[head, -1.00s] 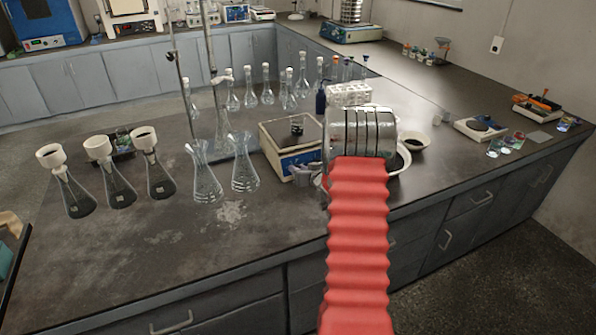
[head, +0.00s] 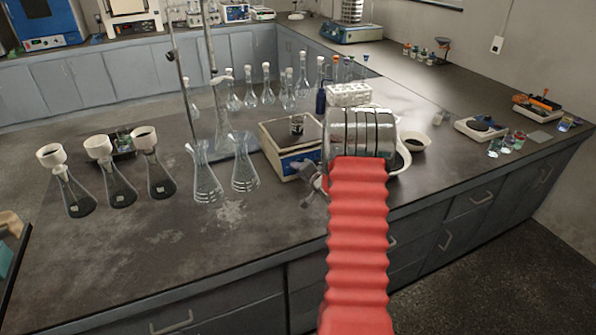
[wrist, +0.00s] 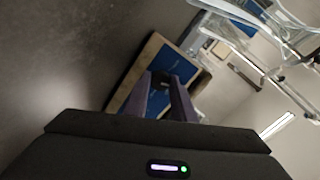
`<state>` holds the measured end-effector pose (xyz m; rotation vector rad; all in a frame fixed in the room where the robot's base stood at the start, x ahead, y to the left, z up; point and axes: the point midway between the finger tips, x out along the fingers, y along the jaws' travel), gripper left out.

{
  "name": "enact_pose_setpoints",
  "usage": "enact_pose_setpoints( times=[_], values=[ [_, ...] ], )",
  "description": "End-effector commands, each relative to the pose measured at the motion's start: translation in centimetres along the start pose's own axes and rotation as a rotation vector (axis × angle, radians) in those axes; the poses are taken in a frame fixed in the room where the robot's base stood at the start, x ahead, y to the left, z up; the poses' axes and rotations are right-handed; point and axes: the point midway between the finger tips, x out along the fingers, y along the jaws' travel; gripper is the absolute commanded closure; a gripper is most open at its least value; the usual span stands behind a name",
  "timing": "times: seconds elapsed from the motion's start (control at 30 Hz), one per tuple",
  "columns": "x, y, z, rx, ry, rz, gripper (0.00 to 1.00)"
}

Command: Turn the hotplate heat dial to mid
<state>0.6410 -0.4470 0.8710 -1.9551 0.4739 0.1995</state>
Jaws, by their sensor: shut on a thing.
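The hotplate (head: 300,163), a white and blue box with a dark top, stands on the bench just left of my arm in the head view. Its blue front face (wrist: 142,92) fills the middle of the wrist view, seen tilted. A small dark heat dial (wrist: 160,80) sits on that face between my fingers. My gripper (wrist: 166,84) is shut on the dial, with a finger at either side. In the head view my gripper (head: 309,171) is at the hotplate's front right, partly hidden by my arm. The dial's pointer and scale cannot be read.
A white bowl (head: 413,142) and a tube rack (head: 349,95) are near my arm.

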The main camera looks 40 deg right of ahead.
Motion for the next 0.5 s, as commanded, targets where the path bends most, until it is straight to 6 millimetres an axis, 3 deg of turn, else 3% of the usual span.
enact_pose_setpoints(
  times=[0.5],
  values=[
    [-0.01,0.2,0.0,0.483,0.019,-0.005,0.99]
  ],
)
